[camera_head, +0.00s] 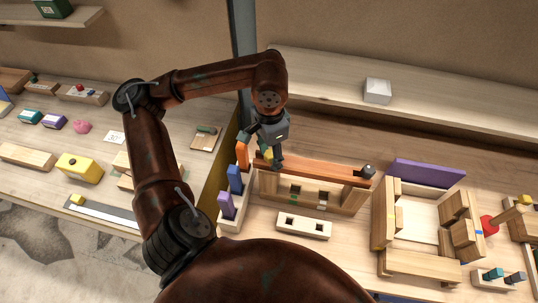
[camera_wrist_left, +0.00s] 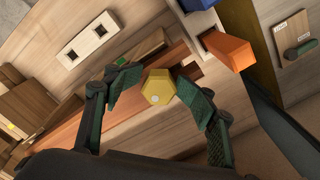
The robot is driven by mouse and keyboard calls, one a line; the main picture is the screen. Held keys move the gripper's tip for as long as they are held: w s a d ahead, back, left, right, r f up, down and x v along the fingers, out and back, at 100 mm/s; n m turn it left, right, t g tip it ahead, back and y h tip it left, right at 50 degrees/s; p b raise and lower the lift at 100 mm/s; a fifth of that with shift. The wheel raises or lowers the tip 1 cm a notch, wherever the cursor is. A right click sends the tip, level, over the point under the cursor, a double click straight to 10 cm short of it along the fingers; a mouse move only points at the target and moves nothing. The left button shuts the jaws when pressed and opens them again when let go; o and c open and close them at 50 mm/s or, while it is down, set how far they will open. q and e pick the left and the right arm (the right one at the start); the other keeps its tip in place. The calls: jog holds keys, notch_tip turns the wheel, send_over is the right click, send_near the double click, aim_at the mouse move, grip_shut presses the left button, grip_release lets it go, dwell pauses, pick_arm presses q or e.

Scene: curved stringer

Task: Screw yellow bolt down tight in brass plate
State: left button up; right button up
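The yellow bolt shows its six-sided head (camera_wrist_left: 158,88) between the green finger pads of my left gripper (camera_wrist_left: 160,78) in the left wrist view. The pads lie close against the head on both sides. In the head view my left gripper (camera_head: 268,146) points down over the left end of the reddish-brown plate (camera_head: 325,173), with a bit of yellow (camera_head: 267,154) at its fingers. The plate also shows in the left wrist view (camera_wrist_left: 80,135). The bolt's shank and hole are hidden. My right gripper is not in view.
An orange block (camera_head: 242,154), a blue block (camera_head: 235,179) and a purple block (camera_head: 226,204) stand in a rack close left of the gripper. A dark bolt head (camera_head: 367,171) sits at the plate's right end. A two-hole wooden block (camera_head: 304,225) lies in front.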

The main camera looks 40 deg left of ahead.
pick_arm(q)
jog(key=shift+n, duration=0.9)
jog(key=shift+w+f+n, duration=0.1)
jog(key=shift+w+n, duration=0.1)
jog(key=shift+n, duration=0.8)
jog(key=n, duration=0.4)
jog(key=shift+d+b, duration=0.15)
jog(key=shift+b, duration=0.25)
jog(key=shift+r, duration=0.35)
jog(key=shift+c, duration=0.4)
jog(key=shift+s, duration=0.1)
jog(key=c, duration=0.6)
jog(key=shift+f, duration=0.15)
jog(key=c, duration=0.4)
